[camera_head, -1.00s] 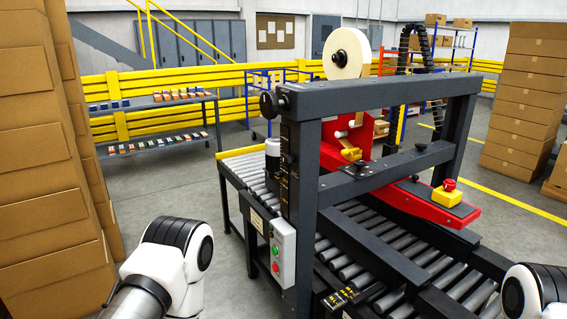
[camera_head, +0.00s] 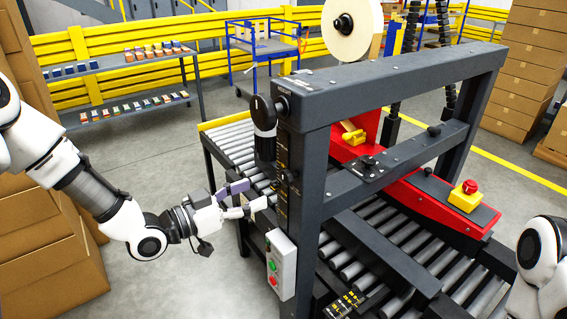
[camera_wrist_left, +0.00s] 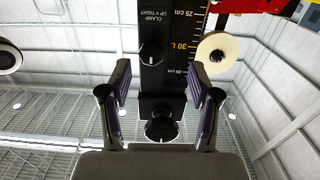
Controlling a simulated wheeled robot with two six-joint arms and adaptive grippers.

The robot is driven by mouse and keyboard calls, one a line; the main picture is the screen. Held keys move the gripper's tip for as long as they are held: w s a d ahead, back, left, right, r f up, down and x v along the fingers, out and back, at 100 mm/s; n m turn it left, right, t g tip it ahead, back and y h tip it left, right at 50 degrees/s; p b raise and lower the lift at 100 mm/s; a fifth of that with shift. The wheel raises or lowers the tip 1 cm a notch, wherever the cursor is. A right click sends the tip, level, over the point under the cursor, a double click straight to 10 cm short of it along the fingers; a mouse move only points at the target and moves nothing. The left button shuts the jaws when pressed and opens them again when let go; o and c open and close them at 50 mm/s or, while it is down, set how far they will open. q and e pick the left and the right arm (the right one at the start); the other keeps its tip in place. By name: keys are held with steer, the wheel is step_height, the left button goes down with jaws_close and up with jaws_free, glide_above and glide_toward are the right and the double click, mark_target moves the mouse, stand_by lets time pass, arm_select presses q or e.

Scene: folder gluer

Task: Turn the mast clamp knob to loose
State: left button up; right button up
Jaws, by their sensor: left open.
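The mast (camera_head: 283,150) is the dark post at the machine's near left corner, with a scale on its face. In the left wrist view, a round black knob (camera_wrist_left: 151,53) with a white mark sits beside the CLAMP, UP = TIGHT lettering. Its mark lies toward the lower picture edge. A second black knob (camera_wrist_left: 161,126) lies lower in that view. My left gripper (camera_head: 247,200) is open and empty, its fingers pointing at the mast, apart from the clamp knob. The wrist view shows its fingers (camera_wrist_left: 160,90) on both sides of the mast. My right gripper is out of view.
A control box (camera_head: 281,264) with green and red buttons is fixed below the gripper's level. A black crank handle (camera_head: 264,115) stands out above it. A roller conveyor (camera_head: 232,142) runs behind, and stacked cartons (camera_head: 45,250) stand left.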

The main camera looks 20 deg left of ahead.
mark_target(283, 177)
arm_select(q)
steer(key=w+d, duration=0.1)
steer(key=w+d+r+p, duration=0.1)
steer(key=w+d, duration=0.1)
steer(key=w+d+r, duration=0.1)
steer(key=w+d, duration=0.1)
steer(key=shift+d+r, duration=0.1)
steer(key=shift+d, duration=0.3)
steer(key=shift+a, duration=0.15)
steer(key=shift+c, duration=0.7)
steer(key=shift+w+f, duration=0.15)
steer(key=shift+f, duration=0.05)
steer(key=c, duration=0.6)
steer(key=shift+r, duration=0.1)
steer(key=c, duration=0.4)
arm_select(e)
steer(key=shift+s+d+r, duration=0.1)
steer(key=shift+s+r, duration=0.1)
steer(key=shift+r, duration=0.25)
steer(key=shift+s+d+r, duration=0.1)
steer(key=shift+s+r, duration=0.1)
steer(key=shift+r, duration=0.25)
